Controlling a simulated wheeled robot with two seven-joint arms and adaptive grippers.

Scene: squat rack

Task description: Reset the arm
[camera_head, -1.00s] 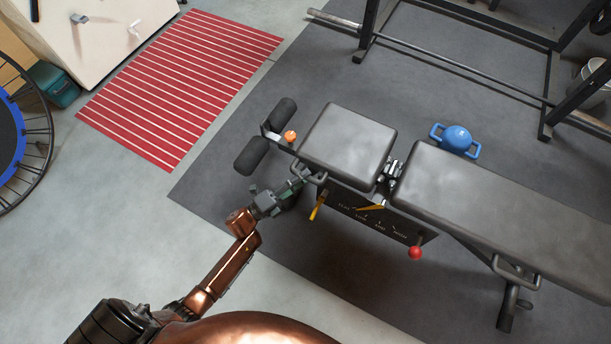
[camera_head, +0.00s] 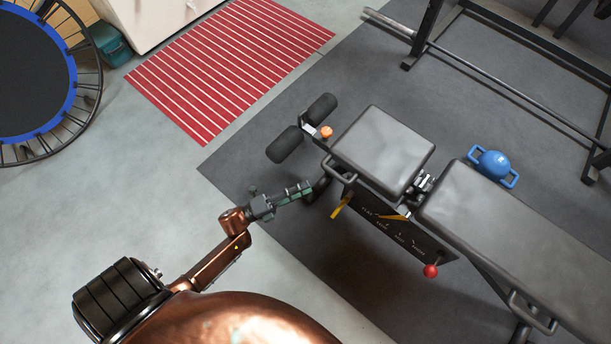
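My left arm, copper-coloured, comes in from the lower left in the head view. Its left gripper (camera_head: 300,190) points right, toward the near left end of the grey weight bench (camera_head: 385,150). The gripper fingers are small and dark here, and I cannot tell whether they are open or shut. I see nothing clearly held in it. The bench's dark foam rollers (camera_head: 285,145) are just above the gripper. A yellow lever (camera_head: 342,206) is to its right. My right gripper is out of view.
A blue kettlebell-like weight (camera_head: 492,165) is at the bench's far side. A rack with a barbell (camera_head: 500,85) stands at the upper right. A red striped mat (camera_head: 230,68) and a trampoline (camera_head: 72,75) are at the upper left. The floor on the left is clear.

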